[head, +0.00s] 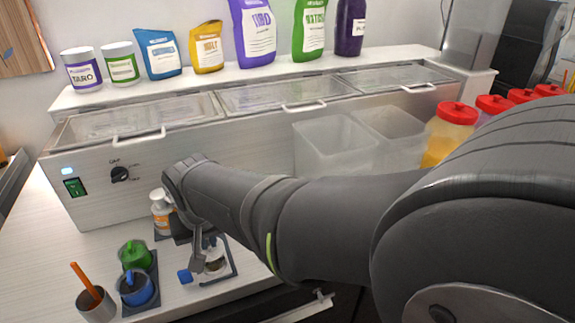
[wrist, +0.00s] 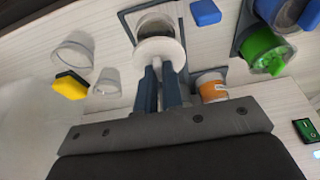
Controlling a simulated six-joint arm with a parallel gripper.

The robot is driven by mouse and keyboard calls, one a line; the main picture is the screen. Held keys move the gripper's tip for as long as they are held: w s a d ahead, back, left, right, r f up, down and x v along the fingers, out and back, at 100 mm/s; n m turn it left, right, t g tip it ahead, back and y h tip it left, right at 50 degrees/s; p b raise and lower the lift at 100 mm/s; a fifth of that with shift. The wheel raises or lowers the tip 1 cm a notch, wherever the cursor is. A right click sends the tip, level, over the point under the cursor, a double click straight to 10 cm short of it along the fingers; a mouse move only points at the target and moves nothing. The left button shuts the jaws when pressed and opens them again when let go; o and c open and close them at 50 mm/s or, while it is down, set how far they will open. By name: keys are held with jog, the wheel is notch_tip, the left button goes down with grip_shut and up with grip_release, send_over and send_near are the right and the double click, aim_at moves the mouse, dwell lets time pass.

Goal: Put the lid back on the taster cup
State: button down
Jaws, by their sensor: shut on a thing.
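In the wrist view, my gripper (wrist: 160,70) is shut on a round whitish lid (wrist: 160,49). The taster cup (wrist: 154,24) is a round cup with a dark inside, in a grey square frame (wrist: 128,24). The lid overlaps the near side of the cup's mouth in this view; I cannot tell whether they touch. In the head view, my gripper (head: 198,254) points down at the frame (head: 232,272), where the pale cup (head: 215,264) is partly hidden by the fingers. The lid is hard to make out there.
A blue block (head: 184,276) lies left of the frame. Green (head: 133,256) and blue (head: 136,288) lidded jars stand further left. A white bottle with an orange label (head: 160,212) stands behind. Clear cups (wrist: 74,52) and a yellow sponge (wrist: 70,86) show in the wrist view.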

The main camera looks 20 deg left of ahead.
dwell(0.4)
jog(key=c, duration=1)
grip_release()
jog(key=shift+r, duration=3.5)
grip_shut()
